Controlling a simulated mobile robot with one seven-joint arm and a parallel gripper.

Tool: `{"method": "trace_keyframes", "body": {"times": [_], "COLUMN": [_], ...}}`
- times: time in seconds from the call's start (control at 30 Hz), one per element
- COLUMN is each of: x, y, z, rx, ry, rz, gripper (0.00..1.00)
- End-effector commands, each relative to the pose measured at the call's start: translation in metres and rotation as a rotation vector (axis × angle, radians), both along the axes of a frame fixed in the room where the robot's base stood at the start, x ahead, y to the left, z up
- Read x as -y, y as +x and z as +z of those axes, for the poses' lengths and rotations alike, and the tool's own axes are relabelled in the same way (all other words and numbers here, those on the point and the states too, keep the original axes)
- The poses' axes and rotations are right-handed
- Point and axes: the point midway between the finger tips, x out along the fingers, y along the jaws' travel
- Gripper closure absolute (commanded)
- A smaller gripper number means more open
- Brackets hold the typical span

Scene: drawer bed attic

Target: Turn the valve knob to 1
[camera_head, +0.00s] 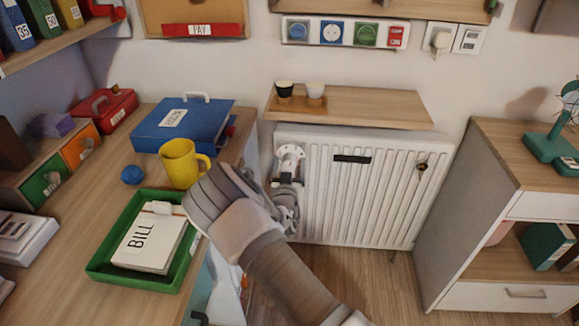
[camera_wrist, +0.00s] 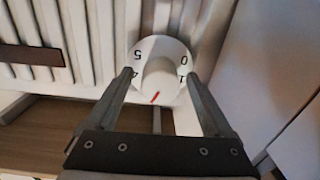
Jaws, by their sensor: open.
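The white valve knob (camera_wrist: 160,78) is in the middle of the wrist view, on a round dial. The digits 5, 0, 1 and 4 show around its rim, upside down. A red mark on the knob points down and slightly left, between the 4 and the 1 and at neither. My gripper (camera_wrist: 159,72) is open, with one finger on each side of the knob; I cannot tell whether either finger touches it. In the head view my gripper (camera_head: 285,188) is at the left end of the white radiator (camera_head: 350,210), partly hidden by my arm. The white valve (camera_head: 290,155) shows there.
A wooden shelf (camera_head: 375,107) with two small cups sits above the radiator. A desk with a green tray (camera_head: 105,268), yellow mug (camera_head: 181,166) and blue binder (camera_head: 180,128) stands left, close to my arm. A cabinet (camera_head: 480,190) stands right.

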Motion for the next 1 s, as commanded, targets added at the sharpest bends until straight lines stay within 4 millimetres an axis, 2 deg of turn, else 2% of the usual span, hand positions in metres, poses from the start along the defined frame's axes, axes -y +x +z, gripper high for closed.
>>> {"method": "trace_keyframes", "body": {"times": [0.2, 0.67, 0.7, 1.0], "x": [0.0002, 0.0001, 0.0001, 0.0000], "y": [0.0001, -0.0002, -0.0002, -0.0003], "z": [0.0002, 0.0002, 0.0002, 0.0001], "rx": [0.000, 0.000, 0.000, -0.001], "ry": [0.000, 0.000, 0.000, -0.046], "rz": [0.000, 0.000, 0.000, 0.000], "gripper": [0.14, 0.97, 1.00, 1.00]}}
